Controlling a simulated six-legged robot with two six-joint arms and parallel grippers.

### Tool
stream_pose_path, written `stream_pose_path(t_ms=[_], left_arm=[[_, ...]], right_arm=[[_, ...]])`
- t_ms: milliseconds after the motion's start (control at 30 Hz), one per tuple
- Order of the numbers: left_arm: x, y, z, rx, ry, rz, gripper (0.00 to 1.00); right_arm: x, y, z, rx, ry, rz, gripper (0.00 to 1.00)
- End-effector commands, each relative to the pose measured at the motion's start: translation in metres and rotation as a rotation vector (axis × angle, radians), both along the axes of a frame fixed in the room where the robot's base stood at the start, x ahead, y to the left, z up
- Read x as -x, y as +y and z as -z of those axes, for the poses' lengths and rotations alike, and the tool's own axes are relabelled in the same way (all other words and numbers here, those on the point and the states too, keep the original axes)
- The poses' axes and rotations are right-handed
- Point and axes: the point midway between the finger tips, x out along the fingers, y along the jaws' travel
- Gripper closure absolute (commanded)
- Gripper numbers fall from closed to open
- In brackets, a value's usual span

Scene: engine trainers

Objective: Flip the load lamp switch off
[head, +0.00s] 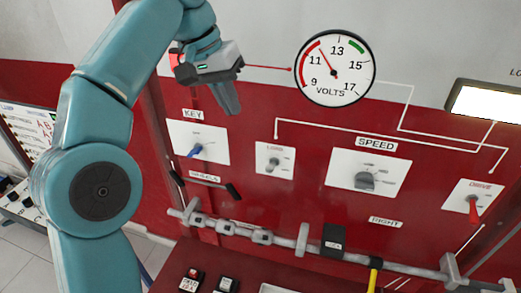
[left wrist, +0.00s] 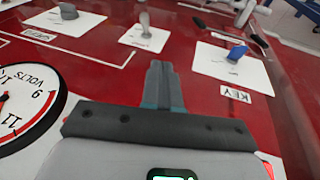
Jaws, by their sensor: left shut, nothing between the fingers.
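The load switch is a small grey toggle (head: 272,164) on a white plate labelled LOAD, near the middle of the red panel. It also shows in the left wrist view (left wrist: 146,24), beyond my fingertips; I cannot tell surely which way it is set. My left gripper (head: 229,106) is shut and empty, above and left of the load plate and apart from it. Its closed fingers show in the left wrist view (left wrist: 162,82). A lit white lamp panel (head: 487,104) is at the right edge, its label cut off. My right gripper is not in view.
A blue key switch (head: 195,149) is left of the load plate, a speed knob (head: 366,180) right of it, and a red drive lever (head: 473,207) farther right. A volts gauge (head: 335,68) is above. A grey rod (head: 282,241) runs across below.

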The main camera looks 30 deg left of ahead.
Motion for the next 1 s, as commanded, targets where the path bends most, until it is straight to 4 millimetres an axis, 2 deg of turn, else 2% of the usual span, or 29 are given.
stream_pose_path(t_ms=[167,333,567,800,1000], left_arm=[[-0.004,-0.005,0.022,0.001,0.005,0.002,1.0],[-0.015,-0.012,0.057,0.001,0.005,0.002,1.0],[-0.029,-0.022,0.101,0.001,0.004,0.001,1.0],[-0.028,-0.046,0.117,0.0,0.001,0.002,1.0],[-0.028,-0.051,0.121,0.0,0.0,0.0,1.0]], right_arm=[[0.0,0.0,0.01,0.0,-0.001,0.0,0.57],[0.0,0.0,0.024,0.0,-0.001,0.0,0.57],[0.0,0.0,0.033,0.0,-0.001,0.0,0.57],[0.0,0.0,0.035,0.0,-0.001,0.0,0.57],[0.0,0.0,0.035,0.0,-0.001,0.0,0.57]])
